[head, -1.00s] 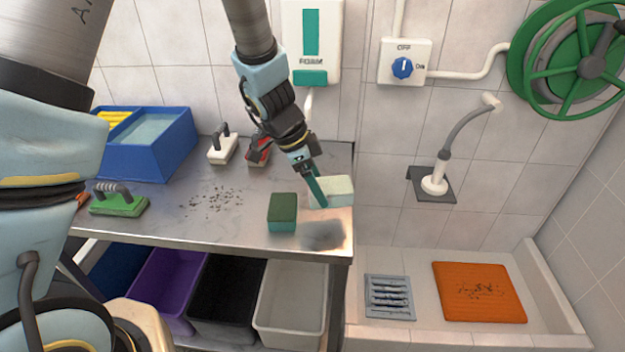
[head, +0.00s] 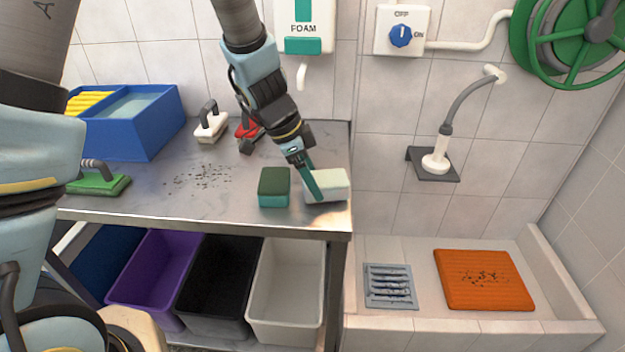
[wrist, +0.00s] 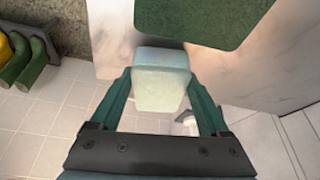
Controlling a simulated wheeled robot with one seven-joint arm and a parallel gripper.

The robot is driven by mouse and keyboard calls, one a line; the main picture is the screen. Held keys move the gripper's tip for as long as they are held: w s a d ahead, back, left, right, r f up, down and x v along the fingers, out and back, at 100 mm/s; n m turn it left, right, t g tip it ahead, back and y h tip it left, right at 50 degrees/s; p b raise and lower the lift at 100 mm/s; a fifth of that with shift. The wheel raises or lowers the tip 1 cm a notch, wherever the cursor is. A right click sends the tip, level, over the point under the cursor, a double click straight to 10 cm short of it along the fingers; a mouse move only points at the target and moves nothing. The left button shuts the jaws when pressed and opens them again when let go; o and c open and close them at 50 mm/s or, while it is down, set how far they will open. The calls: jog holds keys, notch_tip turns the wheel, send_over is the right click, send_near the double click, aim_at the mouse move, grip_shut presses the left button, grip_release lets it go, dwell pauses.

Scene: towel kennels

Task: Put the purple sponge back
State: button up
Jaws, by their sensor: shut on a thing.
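No purple sponge shows in either view. My gripper (head: 314,192) is shut on a pale whitish-green sponge (head: 332,184) at the front right corner of the steel table (head: 225,210). The sponge seems to rest on or just above the tabletop. In the wrist view the pale sponge (wrist: 160,82) sits between both fingers. A sponge with a dark green top and teal lower part (head: 274,187) lies just left of it; its green top (wrist: 200,18) also shows in the wrist view. A purple bin (head: 155,270) stands under the table.
Under the table are also a black bin (head: 218,285) and a grey-white bin (head: 287,290). Brushes, a blue tub (head: 135,130) and dark crumbs (head: 200,178) are on the table. A basin with an orange mat (head: 483,280) lies right.

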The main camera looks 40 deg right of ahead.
jog(key=shift+f, duration=0.5)
dwell(0.6)
jog(key=o, duration=1)
jog(key=shift+o, duration=0.2)
jog(key=p+v, duration=0.1)
jog(key=v, duration=1)
